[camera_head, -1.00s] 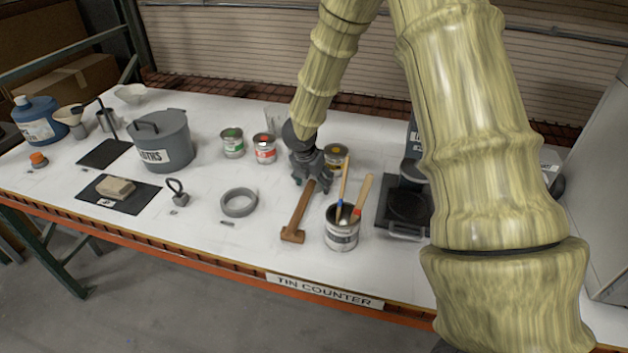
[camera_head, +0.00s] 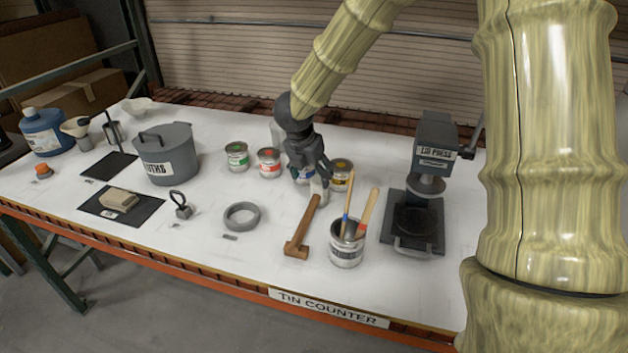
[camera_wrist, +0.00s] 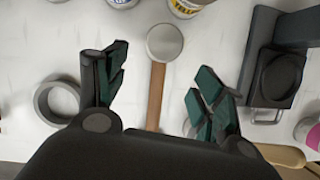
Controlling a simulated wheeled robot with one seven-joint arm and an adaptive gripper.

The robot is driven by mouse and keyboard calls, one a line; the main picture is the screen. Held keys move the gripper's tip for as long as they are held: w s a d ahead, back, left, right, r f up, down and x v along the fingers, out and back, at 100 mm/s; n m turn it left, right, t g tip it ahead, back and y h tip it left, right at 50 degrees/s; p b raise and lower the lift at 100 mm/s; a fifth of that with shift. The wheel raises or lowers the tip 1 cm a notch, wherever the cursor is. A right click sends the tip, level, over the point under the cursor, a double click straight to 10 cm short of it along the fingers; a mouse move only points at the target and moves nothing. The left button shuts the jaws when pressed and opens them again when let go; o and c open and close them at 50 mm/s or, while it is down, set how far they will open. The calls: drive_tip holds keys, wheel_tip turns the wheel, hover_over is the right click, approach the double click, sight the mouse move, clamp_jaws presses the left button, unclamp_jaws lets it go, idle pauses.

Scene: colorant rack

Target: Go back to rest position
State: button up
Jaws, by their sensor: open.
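My gripper (camera_head: 318,180) is above the white counter (camera_head: 200,235), in front of the row of small tins. In the wrist view my gripper (camera_wrist: 157,85) has its two dark green fingers spread wide, with nothing between them.
A tin with brushes (camera_head: 346,244) stands right of the mallet. A lid press (camera_head: 425,185) stands farther right. A grey ring (camera_head: 241,216), green-labelled tin (camera_head: 237,156), red-labelled tin (camera_head: 269,162), yellow-labelled tin (camera_head: 341,174) and grey bucket (camera_head: 166,155) are nearby.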

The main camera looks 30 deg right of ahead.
drive_tip(key=shift+s+r, duration=0.1)
drive_tip(key=shift+r, duration=0.2)
idle(0.4)
